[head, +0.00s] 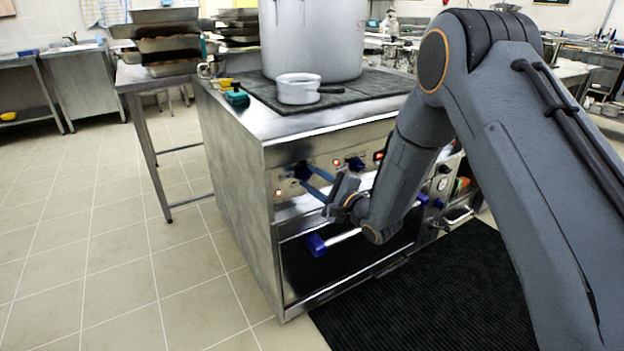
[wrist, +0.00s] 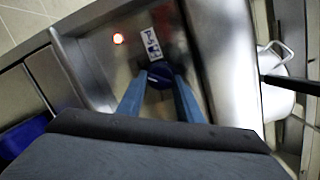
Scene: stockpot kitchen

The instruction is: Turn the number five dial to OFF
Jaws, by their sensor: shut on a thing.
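My gripper (head: 309,180) is at the left end of the stove's front panel (head: 322,166). Its two blue fingers are shut on a dark blue dial (head: 300,171). In the wrist view the dial (wrist: 160,74) sits between the fingertips of my gripper (wrist: 160,88). A small white label (wrist: 151,44) with dark marks is beside the dial, too small to read. Another dark dial (head: 356,164) is further right on the panel.
A large pot (head: 311,40) and a small white saucepan (head: 298,88) stand on the stove top. A blue oven handle end (head: 316,245) is below my gripper. Stacked trays (head: 166,45) stand on the table at left. The tiled floor (head: 120,250) at left is clear.

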